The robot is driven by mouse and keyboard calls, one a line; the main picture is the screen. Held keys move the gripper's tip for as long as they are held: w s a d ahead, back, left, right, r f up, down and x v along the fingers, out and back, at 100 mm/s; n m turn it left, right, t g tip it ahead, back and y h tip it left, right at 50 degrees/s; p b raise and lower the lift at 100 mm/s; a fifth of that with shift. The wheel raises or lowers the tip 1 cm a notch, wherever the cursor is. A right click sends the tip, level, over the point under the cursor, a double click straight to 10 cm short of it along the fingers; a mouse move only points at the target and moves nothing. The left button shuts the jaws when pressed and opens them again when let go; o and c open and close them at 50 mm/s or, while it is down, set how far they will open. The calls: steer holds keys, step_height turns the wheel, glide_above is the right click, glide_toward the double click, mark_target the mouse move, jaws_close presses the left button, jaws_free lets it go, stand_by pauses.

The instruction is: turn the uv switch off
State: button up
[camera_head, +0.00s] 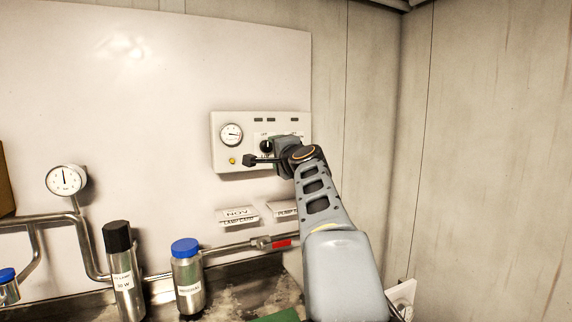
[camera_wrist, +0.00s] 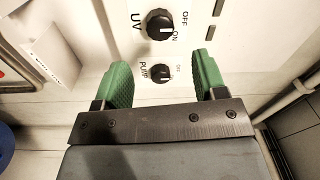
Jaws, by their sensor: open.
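The UV switch is a black round knob (camera_wrist: 159,24) on the white control panel (camera_head: 222,121), marked UV, OFF and ON. Its pale mark appears to face the ON label, though this is small. A smaller black knob marked PUMP (camera_wrist: 159,74) sits below it in the wrist view. My gripper (camera_wrist: 162,62) is open and empty, with its green fingers apart on either side of the PUMP knob in the picture. The UV knob lies beyond the fingertips. In the head view my gripper (camera_head: 262,151) is at the panel and hides part of it. Contact cannot be told.
The panel carries a round gauge (camera_head: 231,134) and a yellow button (camera_head: 232,161). Below are label cards (camera_head: 238,215), a pipe with a red-handled valve (camera_head: 284,244), a blue-capped bottle (camera_head: 187,279) and a black-capped cylinder (camera_head: 122,270). The wall right of the panel is bare.

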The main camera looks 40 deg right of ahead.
steer(key=b+v, duration=0.1)
steer(key=v, duration=0.5)
stand_by(0.6)
